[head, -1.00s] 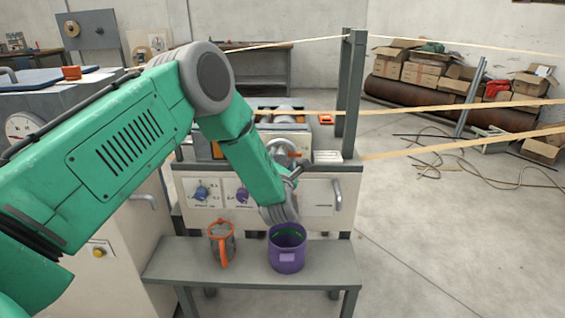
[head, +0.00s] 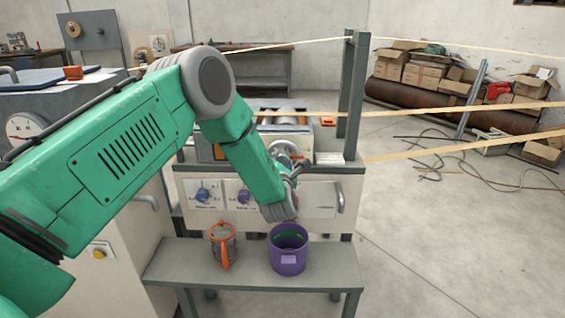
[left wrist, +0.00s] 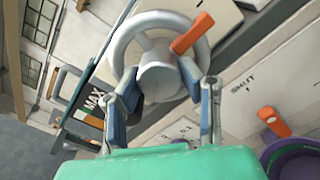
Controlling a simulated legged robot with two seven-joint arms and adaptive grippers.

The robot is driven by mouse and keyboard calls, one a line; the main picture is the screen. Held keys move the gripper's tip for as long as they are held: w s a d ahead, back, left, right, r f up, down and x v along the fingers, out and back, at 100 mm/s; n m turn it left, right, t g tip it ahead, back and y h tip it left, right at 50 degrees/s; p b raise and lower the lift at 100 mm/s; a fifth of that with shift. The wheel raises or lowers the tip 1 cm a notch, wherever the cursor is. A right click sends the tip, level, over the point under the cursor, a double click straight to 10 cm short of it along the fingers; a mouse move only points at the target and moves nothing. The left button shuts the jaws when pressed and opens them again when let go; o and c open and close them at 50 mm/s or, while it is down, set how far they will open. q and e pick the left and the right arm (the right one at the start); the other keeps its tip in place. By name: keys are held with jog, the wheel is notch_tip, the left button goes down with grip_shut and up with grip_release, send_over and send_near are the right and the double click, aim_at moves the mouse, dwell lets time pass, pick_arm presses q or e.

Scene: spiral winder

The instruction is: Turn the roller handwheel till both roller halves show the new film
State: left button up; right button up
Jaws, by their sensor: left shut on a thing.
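The roller handwheel (head: 281,146) is a grey spoked wheel on the front of the winder, partly hidden behind my left arm. In the left wrist view its rim (left wrist: 122,44), grey hub and orange handle (left wrist: 192,33) show large. My left gripper (left wrist: 161,80) has its blue-padded fingers on either side of the hub and is shut on it. In the head view my left gripper (head: 293,172) is small and mostly seen from behind. The rollers (head: 283,119) lie on top of the machine behind the wheel; what film their halves show is too small to tell. My right gripper is out of view.
A bench (head: 325,278) below carries a purple bucket (head: 288,262) and an orange-rimmed jug (head: 223,258). A grey post (head: 350,95) stands at the machine's right, with film strips (head: 450,108) running rightward. The floor at right is open, with loose cables beyond.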

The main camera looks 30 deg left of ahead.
pick_arm(q)
jog(key=m, duration=0.4)
jog(key=shift+d, duration=0.2)
jog(key=m, duration=0.5)
jog(key=shift+d+p, duration=0.1)
jog(key=shift+p, duration=0.25)
jog(key=m+p, duration=0.1)
jog(key=m, duration=0.3)
jog(key=shift+f+m, duration=0.15)
jog(key=shift+m, duration=0.15)
jog(key=m, duration=0.4)
jog(key=shift+s+d+m+p, duration=0.1)
jog(key=shift+m+p, duration=0.2)
jog(key=shift+p, duration=0.1)
jog(key=m, duration=0.3)
jog(key=shift+f+m+p, duration=0.15)
jog(key=shift+m+p, duration=0.15)
jog(key=m, duration=0.4)
jog(key=shift+m, duration=0.3)
jog(key=m, duration=0.3)
jog(key=shift+p, duration=0.3)
jog(key=shift+m, duration=2.1)
